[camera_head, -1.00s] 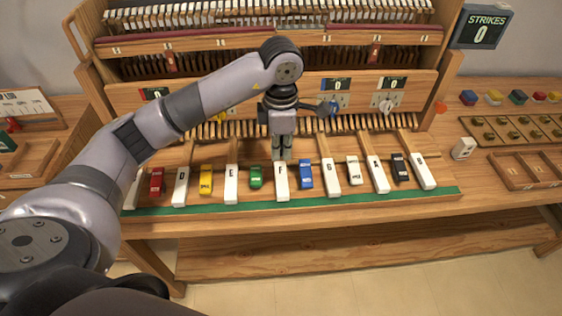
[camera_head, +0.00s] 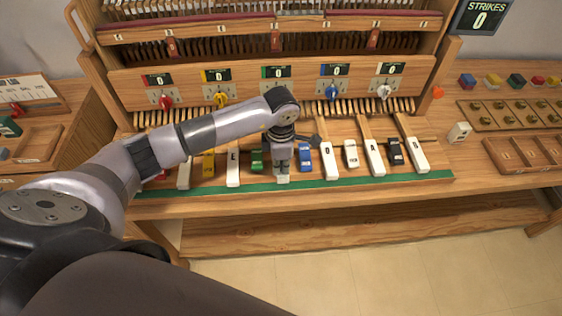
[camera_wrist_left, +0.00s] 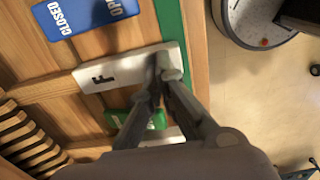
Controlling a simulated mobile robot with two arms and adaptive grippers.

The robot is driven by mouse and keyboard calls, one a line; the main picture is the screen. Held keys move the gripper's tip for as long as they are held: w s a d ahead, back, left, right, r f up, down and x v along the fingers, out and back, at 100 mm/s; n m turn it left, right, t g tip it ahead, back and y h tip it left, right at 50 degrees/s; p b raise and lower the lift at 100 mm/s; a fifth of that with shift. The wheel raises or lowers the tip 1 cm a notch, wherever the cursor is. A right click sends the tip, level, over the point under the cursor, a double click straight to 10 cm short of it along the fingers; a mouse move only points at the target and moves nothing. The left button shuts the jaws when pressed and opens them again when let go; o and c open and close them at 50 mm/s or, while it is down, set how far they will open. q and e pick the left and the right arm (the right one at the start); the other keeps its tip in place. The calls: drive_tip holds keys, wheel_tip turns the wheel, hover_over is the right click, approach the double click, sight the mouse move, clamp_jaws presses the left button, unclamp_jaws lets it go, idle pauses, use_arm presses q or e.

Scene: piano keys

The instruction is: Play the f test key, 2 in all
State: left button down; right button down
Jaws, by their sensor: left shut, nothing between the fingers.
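The white F key (camera_wrist_left: 108,76) shows its letter in the left wrist view. In the head view my left gripper hides most of it, and only its front end (camera_head: 283,180) shows. My left gripper (camera_head: 282,171) points down over the front part of the key, shut and empty. In the left wrist view its fingertips (camera_wrist_left: 168,68) are together over the white surface near the green strip. I cannot tell whether they touch or press the key. The STRIKES display (camera_head: 482,17) reads 0. My right gripper is not in view.
A blue block key (camera_head: 305,157) and a green one (camera_head: 257,160) flank the F key. The white E key (camera_head: 233,165) and G key (camera_head: 327,160) lie farther out. A green strip (camera_head: 400,184) runs along the front. Coloured knobs and displays reading 0 stand behind.

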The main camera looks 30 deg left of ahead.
use_arm(q)
drive_tip(key=shift+f+b, duration=0.75)
drive_tip(key=shift+b, duration=0.05)
drive_tip(key=shift+d+r, duration=0.1)
drive_tip(key=shift+r, duration=0.1)
drive_tip(key=shift+s+r+p, duration=0.1)
drive_tip(key=shift+r+p, duration=0.5)
drive_tip(key=shift+r, duration=0.2)
